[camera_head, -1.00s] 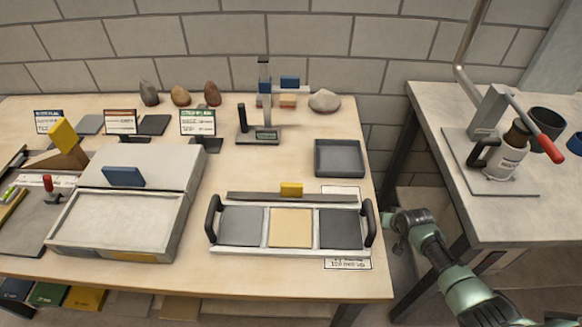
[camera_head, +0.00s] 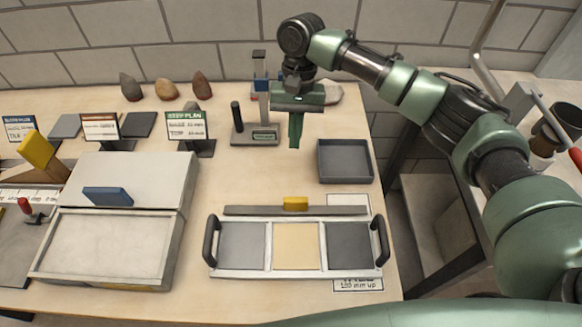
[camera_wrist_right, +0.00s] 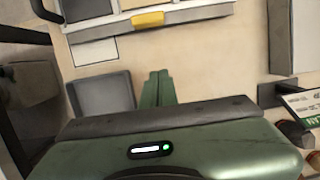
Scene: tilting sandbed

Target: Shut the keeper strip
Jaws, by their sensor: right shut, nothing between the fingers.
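The keeper strip (camera_head: 248,211) is a long dark grey bar with a yellow tab (camera_head: 295,203). It lies along the far edge of a white-framed tray (camera_head: 323,247), which has two dark handles and grey, tan and grey panels. The panels are uncovered. My right gripper (camera_head: 295,142) is shut and empty, pointing down beyond the strip and apart from it. In the right wrist view the shut fingers (camera_wrist_right: 158,78) show over bare table, with the yellow tab (camera_wrist_right: 148,19) near the top edge. My left gripper is not in view.
A dark square tray (camera_head: 345,160) stands right of my right gripper. A post on a base (camera_head: 254,133) stands close on its left. A large pale box with a blue tab (camera_head: 108,196) is at left. Bare wood lies between gripper and strip.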

